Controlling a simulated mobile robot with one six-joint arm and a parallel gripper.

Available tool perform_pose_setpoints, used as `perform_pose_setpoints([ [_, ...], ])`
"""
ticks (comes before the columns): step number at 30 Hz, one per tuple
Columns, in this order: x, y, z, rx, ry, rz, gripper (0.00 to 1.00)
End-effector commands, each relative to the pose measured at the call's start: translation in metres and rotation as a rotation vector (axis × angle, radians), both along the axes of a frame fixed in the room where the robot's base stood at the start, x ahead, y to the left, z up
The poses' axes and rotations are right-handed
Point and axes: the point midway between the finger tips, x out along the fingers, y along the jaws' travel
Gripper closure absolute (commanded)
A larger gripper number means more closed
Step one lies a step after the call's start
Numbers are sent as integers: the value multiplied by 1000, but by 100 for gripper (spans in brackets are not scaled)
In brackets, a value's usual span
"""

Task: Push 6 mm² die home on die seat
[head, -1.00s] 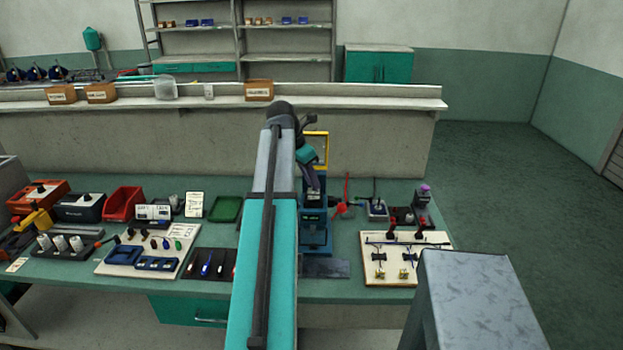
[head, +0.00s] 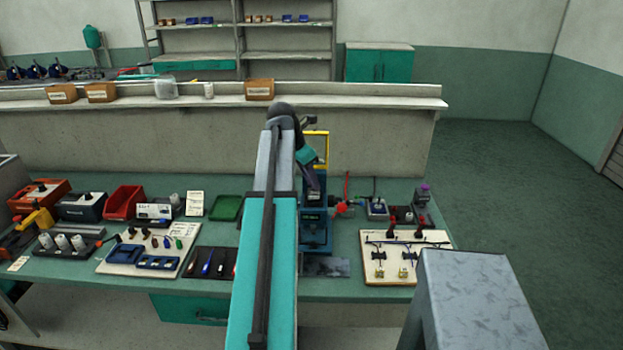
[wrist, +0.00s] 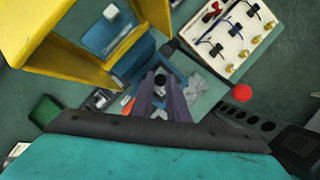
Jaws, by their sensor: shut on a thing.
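My gripper (wrist: 160,92) is shut on a small dark part with a round end (wrist: 160,79), which shows between the fingertips in the wrist view. It appears to be the die, but no size marking is readable. In the head view my gripper (head: 317,187) points down at the blue press (head: 315,237), below the yellow frame (head: 323,136). The die seat is hidden behind the fingers and my arm. I cannot tell whether the die touches the seat or how deep it sits.
The yellow frame stands close to my gripper, also in the wrist view (wrist: 57,62). A red ball knob (wrist: 241,93) is to the right. A cream board with wired parts (head: 403,265) lies right of the press. A green tray (head: 226,208) lies to the left.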

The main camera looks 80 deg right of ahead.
Motion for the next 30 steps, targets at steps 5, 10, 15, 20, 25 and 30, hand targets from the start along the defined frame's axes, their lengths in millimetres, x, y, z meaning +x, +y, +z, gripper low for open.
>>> perform_pose_setpoints([
  [5, 0, 0, 0, -1, 1, 0, 100],
  [10, 0, 0, 0, -1, 1, 0, 100],
  [15, 0, 0, 0, -1, 1, 0, 100],
  [20, 0, 0, -1, -1, 1, 0, 100],
  [25, 0, 0, -4, 0, 0, 0, 100],
  [30, -1, 0, -6, 1, 1, 0, 100],
])
